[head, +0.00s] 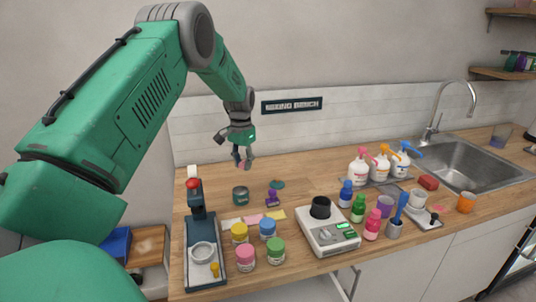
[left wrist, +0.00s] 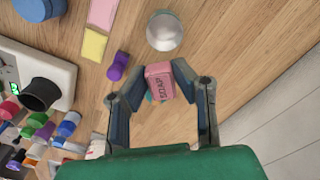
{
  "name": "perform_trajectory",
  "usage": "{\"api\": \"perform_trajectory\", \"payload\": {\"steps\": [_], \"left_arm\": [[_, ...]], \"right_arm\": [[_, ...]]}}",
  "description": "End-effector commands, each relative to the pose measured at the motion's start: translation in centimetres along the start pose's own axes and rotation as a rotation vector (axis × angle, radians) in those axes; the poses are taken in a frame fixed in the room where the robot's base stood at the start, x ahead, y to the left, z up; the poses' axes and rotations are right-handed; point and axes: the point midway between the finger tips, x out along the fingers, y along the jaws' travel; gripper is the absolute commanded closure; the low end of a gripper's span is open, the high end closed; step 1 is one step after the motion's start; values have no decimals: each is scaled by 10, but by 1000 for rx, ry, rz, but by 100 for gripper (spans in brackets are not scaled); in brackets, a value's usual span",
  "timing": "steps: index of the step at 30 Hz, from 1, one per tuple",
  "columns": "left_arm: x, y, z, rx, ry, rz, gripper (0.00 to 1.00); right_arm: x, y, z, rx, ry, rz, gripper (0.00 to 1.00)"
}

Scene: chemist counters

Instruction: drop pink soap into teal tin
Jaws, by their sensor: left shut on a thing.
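The pink soap (head: 241,164), marked SOAP in the left wrist view (left wrist: 160,83), is held between the fingertips of my left gripper (head: 243,158). The gripper is shut on it and holds it in the air above the counter. The teal tin (head: 240,196) stands on the wood below the gripper. In the left wrist view an open round tin (left wrist: 165,32) with a pale inside shows beyond the soap; the soap is not over its opening there. A flat teal disc (head: 278,184) lies behind the purple stamp-like thing. My right gripper is not in view.
A purple thing (head: 272,197) stands right of the tin. Several colored jars (head: 245,257), a press-like stand (head: 204,250) and a white device (head: 328,236) stand in front. Pump bottles (head: 359,165) and a sink (head: 470,168) are to the right. The counter behind the tin is clear.

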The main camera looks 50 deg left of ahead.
Motion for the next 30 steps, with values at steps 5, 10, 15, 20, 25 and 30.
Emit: {"api": "perform_trajectory", "payload": {"steps": [5, 10, 15, 20, 25, 30], "left_arm": [[-4, -10, 15, -82, 0, -1, 96], [4, -12, 16, -90, 1, -1, 96], [21, -14, 16, -89, 0, 1, 96], [41, -14, 16, -89, -1, 2, 96], [61, -14, 16, -88, 0, 1, 96], [76, -13, 17, -88, 0, -1, 96]], "right_arm": [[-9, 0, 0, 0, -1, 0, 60], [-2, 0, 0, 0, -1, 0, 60], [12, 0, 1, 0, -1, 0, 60], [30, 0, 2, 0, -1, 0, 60], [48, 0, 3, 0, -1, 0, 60], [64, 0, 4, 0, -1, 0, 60]]}}
